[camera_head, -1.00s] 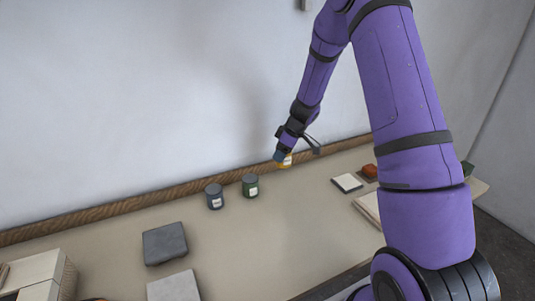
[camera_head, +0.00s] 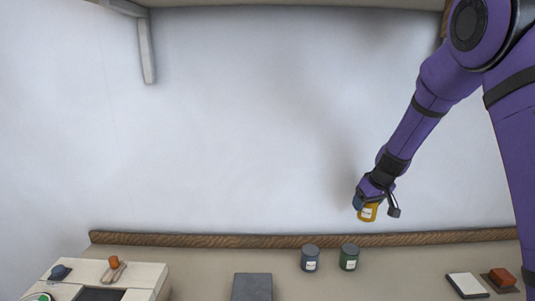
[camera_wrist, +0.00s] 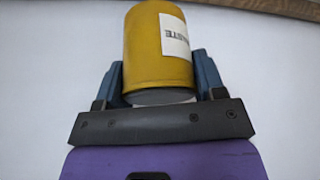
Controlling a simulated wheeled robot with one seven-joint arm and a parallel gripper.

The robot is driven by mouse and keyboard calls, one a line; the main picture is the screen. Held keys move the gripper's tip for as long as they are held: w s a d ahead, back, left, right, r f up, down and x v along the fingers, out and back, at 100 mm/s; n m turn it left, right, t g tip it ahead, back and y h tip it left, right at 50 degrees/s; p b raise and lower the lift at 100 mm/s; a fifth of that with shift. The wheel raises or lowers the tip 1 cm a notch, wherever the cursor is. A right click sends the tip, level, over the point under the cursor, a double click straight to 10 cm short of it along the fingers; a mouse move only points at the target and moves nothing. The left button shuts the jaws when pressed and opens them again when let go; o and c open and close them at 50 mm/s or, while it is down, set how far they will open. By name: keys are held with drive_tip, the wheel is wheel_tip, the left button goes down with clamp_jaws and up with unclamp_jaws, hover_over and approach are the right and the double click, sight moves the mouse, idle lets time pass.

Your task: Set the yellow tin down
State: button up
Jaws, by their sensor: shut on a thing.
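The yellow tin (camera_head: 368,212) has a white label and is held by my gripper (camera_head: 366,203) above the back of the counter, in front of the white wall. In the wrist view the tin (camera_wrist: 150,50) sits between the two blue fingers of my gripper (camera_wrist: 158,80), which are shut on its sides. Part of its label lettering shows there. In the head view, a blue-grey tin (camera_head: 310,259) and a green tin (camera_head: 348,257) stand side by side on the counter, lower and to the left of the held tin.
The counter (camera_head: 415,270) has bare room right of the green tin. A white tile (camera_head: 466,285) and an orange-red block (camera_head: 502,277) lie at the right. A dark grey block (camera_head: 252,287) is left of the tins. A wooden strip (camera_head: 230,241) runs along the wall.

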drive_tip(key=shift+a+m, duration=0.25)
drive_tip(key=shift+m, duration=0.15)
drive_tip(key=m+h, duration=0.1)
drive_tip(key=m, duration=0.1)
drive_tip(key=shift+f+m, duration=0.15)
drive_tip(key=shift+m, duration=0.15)
drive_tip(key=m+h, duration=0.1)
drive_tip(key=m, duration=0.1)
drive_tip(key=shift+m, duration=0.3)
drive_tip(key=shift+d+r+m+h, duration=0.1)
drive_tip(key=shift+r+m+h, duration=0.2)
drive_tip(key=shift+m+h, duration=0.15)
drive_tip(key=shift+s, duration=0.1)
